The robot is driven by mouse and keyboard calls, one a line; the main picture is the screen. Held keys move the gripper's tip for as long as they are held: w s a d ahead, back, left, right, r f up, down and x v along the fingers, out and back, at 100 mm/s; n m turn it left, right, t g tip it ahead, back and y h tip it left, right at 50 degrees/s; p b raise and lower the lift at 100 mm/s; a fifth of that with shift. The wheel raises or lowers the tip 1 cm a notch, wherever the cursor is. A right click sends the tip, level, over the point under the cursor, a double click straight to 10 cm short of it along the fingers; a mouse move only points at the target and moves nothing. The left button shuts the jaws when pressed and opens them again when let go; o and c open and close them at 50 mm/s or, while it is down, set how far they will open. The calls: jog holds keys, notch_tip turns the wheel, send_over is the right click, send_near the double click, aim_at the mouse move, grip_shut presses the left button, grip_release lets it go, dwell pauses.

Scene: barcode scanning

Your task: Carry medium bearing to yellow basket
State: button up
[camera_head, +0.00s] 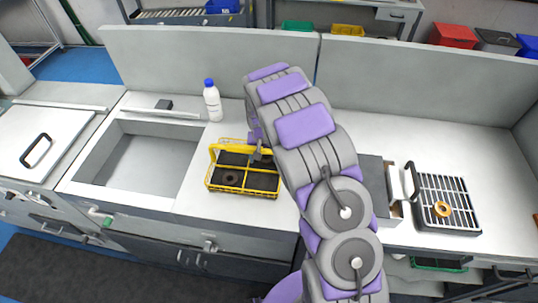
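The yellow basket (243,188) stands on the white counter right of the sink. It has dark compartments and a raised yellow handle. A dark round ring (231,178), which looks like a bearing, lies in its front left compartment. A gold-coloured ring (442,209) lies on the black-framed rack at the right. I cannot tell from size which ring is the medium bearing. My gripper (258,155) is over the back right part of the basket, close to the handle. My arm partly hides it, and its fingers are too small to read.
A white bottle with a blue cap (212,101) stands behind the basket. An open sink (135,160) lies left. The rack (447,190) and a grey box (373,182) with an open drawer are right of my arm. A low partition (420,82) runs along the back.

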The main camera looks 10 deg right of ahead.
aim_at(266, 158)
jog(key=shift+d, duration=0.6)
jog(key=shift+r, duration=0.2)
notch_tip(266, 158, up, 11)
jog(key=p, duration=0.2)
jog(key=s+r, duration=0.9)
jog(key=s+r+n, duration=0.1)
jog(key=s+r, duration=0.1)
jog(key=s, duration=0.8)
jog(key=s+r+g, duration=0.1)
jog(key=s+r, duration=0.1)
jog(key=s, duration=0.9)
jog(key=s+r+n, duration=0.1)
jog(key=s+r, duration=0.1)
jog(key=s, duration=0.9)
jog(key=shift+a+n+g, duration=0.25)
jog(key=shift+n+g, duration=0.05)
jog(key=shift+g, duration=0.1)
jog(key=shift+c, duration=0.3)
